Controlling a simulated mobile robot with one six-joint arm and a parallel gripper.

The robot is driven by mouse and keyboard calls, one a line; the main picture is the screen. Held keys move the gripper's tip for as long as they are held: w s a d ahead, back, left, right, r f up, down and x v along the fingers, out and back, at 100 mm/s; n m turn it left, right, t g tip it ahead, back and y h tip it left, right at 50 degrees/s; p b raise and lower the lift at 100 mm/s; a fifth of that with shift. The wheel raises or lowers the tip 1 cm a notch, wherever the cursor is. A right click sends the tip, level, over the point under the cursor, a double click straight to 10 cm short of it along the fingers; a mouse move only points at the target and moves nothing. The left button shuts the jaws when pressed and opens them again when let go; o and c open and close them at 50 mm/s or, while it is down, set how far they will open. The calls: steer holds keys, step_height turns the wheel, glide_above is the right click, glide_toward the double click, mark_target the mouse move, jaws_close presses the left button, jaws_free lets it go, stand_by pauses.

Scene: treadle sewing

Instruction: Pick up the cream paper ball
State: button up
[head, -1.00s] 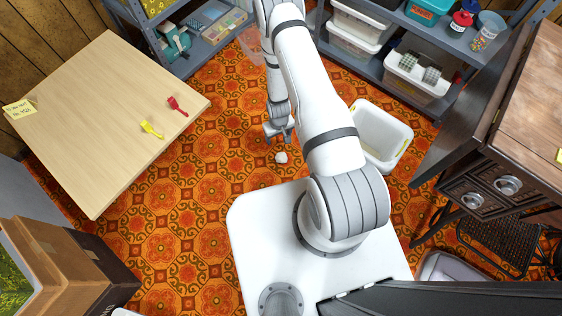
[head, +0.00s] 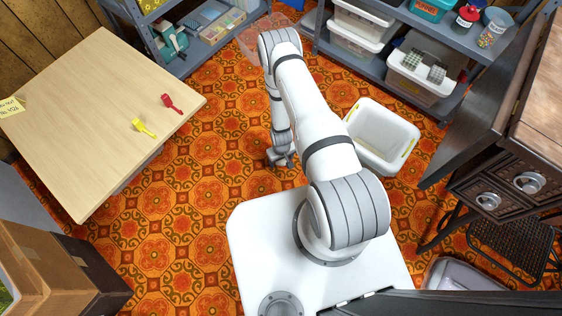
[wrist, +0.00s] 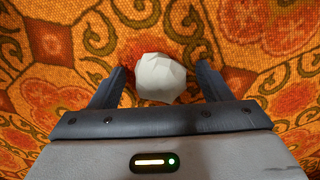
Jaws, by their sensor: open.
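The cream paper ball (wrist: 160,78) is a small crumpled lump on the orange patterned floor. In the wrist view it lies between the two open fingers of my gripper (wrist: 162,84), with a gap to each finger. In the head view my gripper (head: 280,160) is low over the floor beside my base, and the ball cannot be seen there, hidden by the arm or gripper.
A white bin (head: 382,140) stands on the floor to the right of my arm. A wooden table (head: 90,115) with a red brush (head: 171,103) and a yellow brush (head: 143,128) is at left. Shelves (head: 390,45) line the back. A dark sewing cabinet (head: 490,180) is at right.

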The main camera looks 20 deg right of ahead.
steer(key=shift+r, duration=0.1)
steer(key=c, duration=1)
steer(key=shift+c, duration=0.2)
